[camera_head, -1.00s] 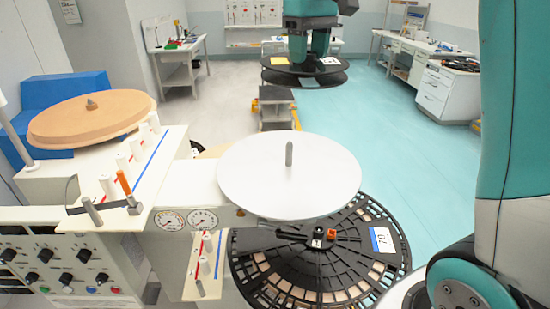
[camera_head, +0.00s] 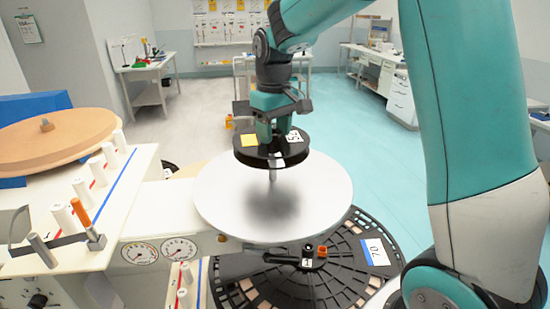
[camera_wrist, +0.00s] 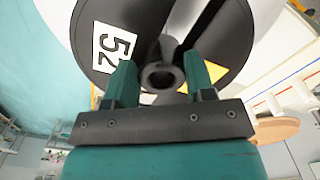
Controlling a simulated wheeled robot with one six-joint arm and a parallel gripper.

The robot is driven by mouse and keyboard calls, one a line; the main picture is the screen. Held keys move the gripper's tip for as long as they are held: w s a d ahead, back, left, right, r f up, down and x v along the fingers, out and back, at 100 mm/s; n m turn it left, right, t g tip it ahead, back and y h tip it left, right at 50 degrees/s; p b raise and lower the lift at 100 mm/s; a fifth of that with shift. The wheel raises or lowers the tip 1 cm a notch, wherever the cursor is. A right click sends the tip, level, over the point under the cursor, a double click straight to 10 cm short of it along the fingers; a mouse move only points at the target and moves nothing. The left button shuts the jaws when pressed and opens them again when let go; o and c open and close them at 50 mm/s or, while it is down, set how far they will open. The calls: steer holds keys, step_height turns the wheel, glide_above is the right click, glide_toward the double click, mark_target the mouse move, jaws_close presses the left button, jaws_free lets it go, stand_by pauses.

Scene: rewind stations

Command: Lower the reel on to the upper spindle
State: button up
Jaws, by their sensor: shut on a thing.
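The black reel (camera_head: 271,153) hangs level in my gripper (camera_head: 268,130), above the white round platter (camera_head: 220,205). It carries a yellow patch and a white label. The grey upper spindle (camera_head: 272,177) stands up from the platter below the reel; its tip is hidden by the reel, so I cannot tell whether it is inside the bore. A gap shows between reel and platter, with a shadow on the platter. In the wrist view my green fingers (camera_wrist: 160,76) are shut on the hub (camera_wrist: 160,78) of the reel, beside the label reading 52.
A larger black reel (camera_head: 345,262) labelled 70 lies below the platter. At left are a tan disc (camera_head: 55,138) with a peg and a panel with white rollers (camera_head: 65,218) and an orange-topped lever. Two gauges (camera_head: 140,254) sit left of the platter. Benches stand far behind.

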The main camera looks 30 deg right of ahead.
step_height(320, 180, down, 8)
steer(key=shift+f+p, duration=0.2)
steer(key=shift+p, duration=0.6)
steer(key=o, duration=1)
steer(key=shift+f, duration=0.1)
step_height(320, 180, up, 12)
steer(key=b, duration=0.3)
steer(key=s+a+f+n+y, duration=0.1)
steer(key=s+a, duration=0.5)
steer(key=s, duration=0.2)
steer(key=s+a+f+n+y, duration=0.1)
steer(key=s+a+n, duration=0.1)
steer(key=s+a, duration=0.4)
steer(key=s+a+f+n+y, duration=0.1)
steer(key=s+a, duration=0.5)
steer(key=s, duration=0.6)
steer(key=shift+n+y, duration=0.5)
steer(key=shift+y, duration=0.1)
